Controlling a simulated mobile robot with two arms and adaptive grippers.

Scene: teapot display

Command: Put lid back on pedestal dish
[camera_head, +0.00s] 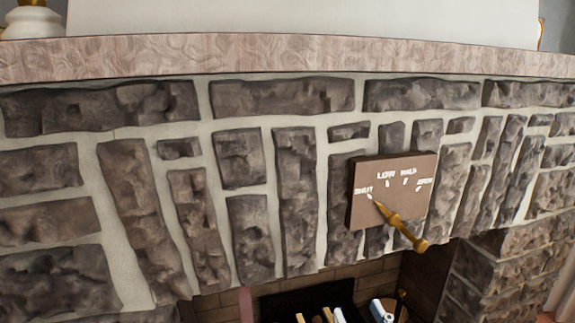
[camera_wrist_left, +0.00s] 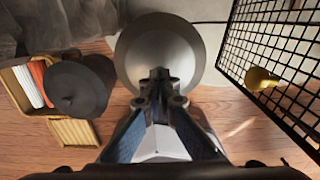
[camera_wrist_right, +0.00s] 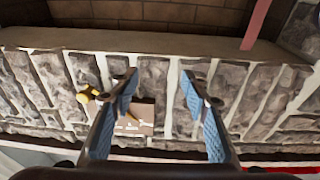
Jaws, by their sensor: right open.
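In the left wrist view a smooth pale grey round piece (camera_wrist_left: 160,30), lid-like, lies just beyond my left gripper (camera_wrist_left: 160,78). The fingers are close together near its middle and seem shut on it; the contact point is hidden by the fingers. My right gripper (camera_wrist_right: 157,80) is open with nothing between its fingers, facing the stone fireplace front. I cannot make out the pedestal dish in any view.
A stone fireplace front (camera_head: 285,190) has a mantel (camera_head: 300,58) above and a brown dial plate (camera_head: 365,210) with a brass pointer (camera_head: 402,226). The left wrist view shows a black mesh screen (camera_wrist_left: 275,45), a dark rounded object (camera_wrist_left: 88,92) and a wooden box (camera_wrist_left: 15,85) on a wooden floor (camera_wrist_left: 255,130).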

